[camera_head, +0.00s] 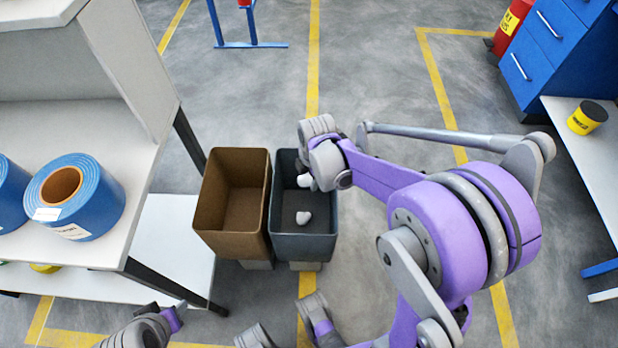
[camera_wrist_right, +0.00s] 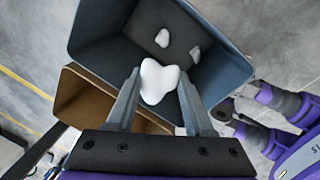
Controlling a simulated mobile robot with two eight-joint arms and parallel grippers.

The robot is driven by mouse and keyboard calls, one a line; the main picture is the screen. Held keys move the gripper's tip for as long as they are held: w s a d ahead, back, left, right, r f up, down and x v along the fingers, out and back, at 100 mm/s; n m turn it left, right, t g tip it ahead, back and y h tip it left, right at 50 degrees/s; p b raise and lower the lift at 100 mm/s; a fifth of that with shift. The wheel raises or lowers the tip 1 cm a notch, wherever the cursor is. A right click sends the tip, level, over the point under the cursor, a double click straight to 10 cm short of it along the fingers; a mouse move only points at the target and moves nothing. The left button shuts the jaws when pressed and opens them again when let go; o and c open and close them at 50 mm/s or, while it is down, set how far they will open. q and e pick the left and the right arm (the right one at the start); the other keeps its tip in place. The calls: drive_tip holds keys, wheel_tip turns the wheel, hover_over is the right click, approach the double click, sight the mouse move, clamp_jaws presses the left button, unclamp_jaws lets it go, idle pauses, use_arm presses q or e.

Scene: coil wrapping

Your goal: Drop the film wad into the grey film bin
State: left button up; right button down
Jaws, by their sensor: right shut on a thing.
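The grey film bin (camera_head: 303,244) stands on the floor with its open top up. My right gripper (camera_wrist_right: 159,78) is shut on a white, lumpy film wad (camera_wrist_right: 159,82). In the head view the held wad (camera_head: 306,181) shows over the bin's opening, below my right wrist. The right wrist view shows it at the opening of the grey bin (camera_wrist_right: 225,62); its exact height against the rim is hard to tell. Two other pale wads, one whiter (camera_wrist_right: 162,38) and one greyer (camera_wrist_right: 195,53), lie on the bin floor.
A brown bin (camera_head: 210,203) stands directly left of the grey one. A bench with blue film rolls (camera_head: 95,205) is at the left. A white table (camera_head: 590,150) with a yellow-black roll (camera_head: 587,117) is at the right.

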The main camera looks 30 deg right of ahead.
wheel_tip(320, 180, down, 6)
drive_tip(key=b, duration=0.3)
drive_tip(key=shift+r+b, duration=0.15)
drive_tip(key=shift+b, duration=0.2)
drive_tip(key=shift+c, duration=1)
unclamp_jaws()
drive_tip(key=shift+r, duration=0.1)
drive_tip(key=r+p, duration=0.1)
drive_tip(key=r, duration=0.2)
drive_tip(key=s+r+p, duration=0.1)
drive_tip(key=r, duration=0.3)
drive_tip(key=r+p, duration=0.1)
drive_tip(key=r, duration=0.2)
drive_tip(key=shift+s+r, duration=0.25)
drive_tip(key=shift+r, duration=0.05)
